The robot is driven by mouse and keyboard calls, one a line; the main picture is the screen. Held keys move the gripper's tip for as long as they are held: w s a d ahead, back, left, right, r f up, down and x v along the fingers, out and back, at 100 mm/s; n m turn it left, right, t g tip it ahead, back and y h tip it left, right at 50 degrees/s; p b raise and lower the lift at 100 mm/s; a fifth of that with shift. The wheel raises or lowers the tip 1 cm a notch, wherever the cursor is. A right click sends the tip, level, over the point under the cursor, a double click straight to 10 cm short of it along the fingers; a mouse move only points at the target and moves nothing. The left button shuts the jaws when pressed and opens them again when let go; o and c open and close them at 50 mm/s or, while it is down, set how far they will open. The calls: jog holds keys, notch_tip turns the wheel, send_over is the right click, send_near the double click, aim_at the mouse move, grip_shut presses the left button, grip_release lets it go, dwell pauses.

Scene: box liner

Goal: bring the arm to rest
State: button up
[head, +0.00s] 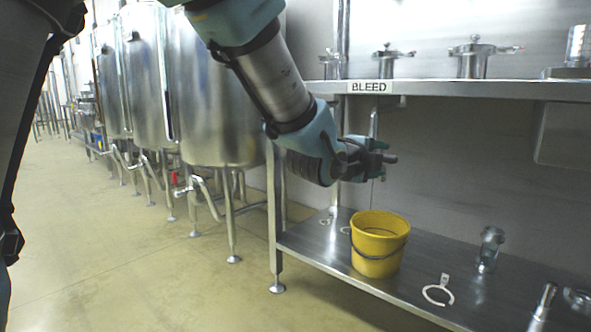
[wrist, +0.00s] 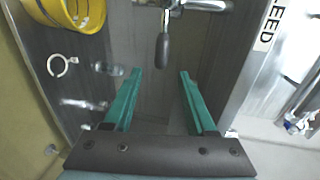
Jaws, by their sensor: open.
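My gripper (head: 376,160) is at the end of my blue-grey arm in the head view, in front of the back wall, just below the upper shelf and above the yellow bucket. In the wrist view its two green fingers (wrist: 173,73) stand apart, with nothing held between them. A dark valve handle (wrist: 162,50) on a metal pipe (wrist: 205,5) hangs just ahead of the fingertips. I cannot tell whether the fingers touch it. In the head view the gripper partly covers the pipe (head: 374,122).
The lower shelf (head: 325,260) holds a yellow bucket (head: 376,255), a white open ring (head: 437,291) and metal fittings (head: 489,249). The upper shelf (head: 450,88) has a BLEED label (head: 369,87) and lidded pots (head: 474,62). Steel tanks (head: 205,105) stand left. Floor (head: 110,245) there is clear.

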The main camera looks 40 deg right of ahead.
jog(key=w+a+f+n+t+y+p, duration=0.1)
jog(key=w+a+f+n+t+y, duration=0.2)
jog(key=w+a, duration=0.4)
jog(key=w+a+f+n+y+p, duration=0.1)
jog(key=w+a+f+n+y, duration=0.1)
jog(key=w+a+n, duration=0.5)
jog(key=w+a+f+n+y+p, duration=0.1)
jog(key=w+a+f+n+y, duration=0.15)
jog(key=a, duration=0.55)
jog(key=w+a+f+n+y+p, duration=0.1)
jog(key=w+a+f+n+y, duration=0.2)
jog(key=a, duration=0.5)
jog(key=s+a+f+n+g+y+p, duration=0.1)
jog(key=s+a+n+g+y, duration=0.2)
jog(key=a+n, duration=0.8)
jog(key=s+a+f+n+g+y+p, duration=0.2)
jog(key=s+a+n, duration=0.35)
jog(key=a, duration=1.05)
notch_tip(320, 180, up, 38)
jog(key=p, duration=3.7)
jog(key=shift+w+p, duration=0.25)
jog(key=shift+p, duration=0.1)
jog(key=shift+a+h, duration=0.1)
jog(key=shift+h, duration=0.15)
